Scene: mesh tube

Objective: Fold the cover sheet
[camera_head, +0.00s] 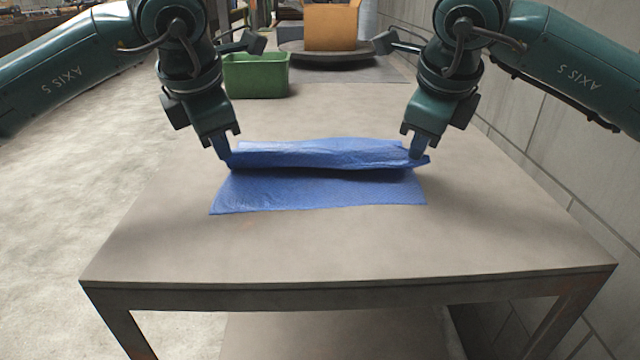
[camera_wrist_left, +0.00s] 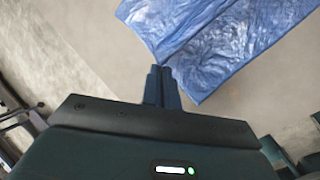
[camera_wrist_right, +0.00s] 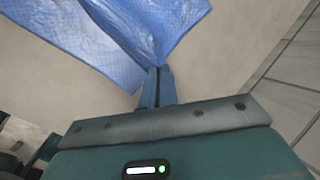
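The blue cover sheet (camera_head: 320,190) lies on the table, its near part flat. Its far part (camera_head: 320,154) is raised and bent over the flat part, with a dark shadow under its lower edge. My left gripper (camera_head: 227,158) is shut on the sheet's left corner; its fingers are together at a corner of the sheet in the left wrist view (camera_wrist_left: 225,50). My right gripper (camera_head: 417,156) is shut on the right corner, with its fingers together at the sheet in the right wrist view (camera_wrist_right: 145,30). The fingertips partly hide the held corners.
The grey-brown table (camera_head: 330,250) is clear in front of and beside the sheet. A green bin (camera_head: 256,76) stands behind at the left, and an orange box (camera_head: 331,27) stands on a round dark platform further back. A block wall (camera_head: 580,130) runs along the right.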

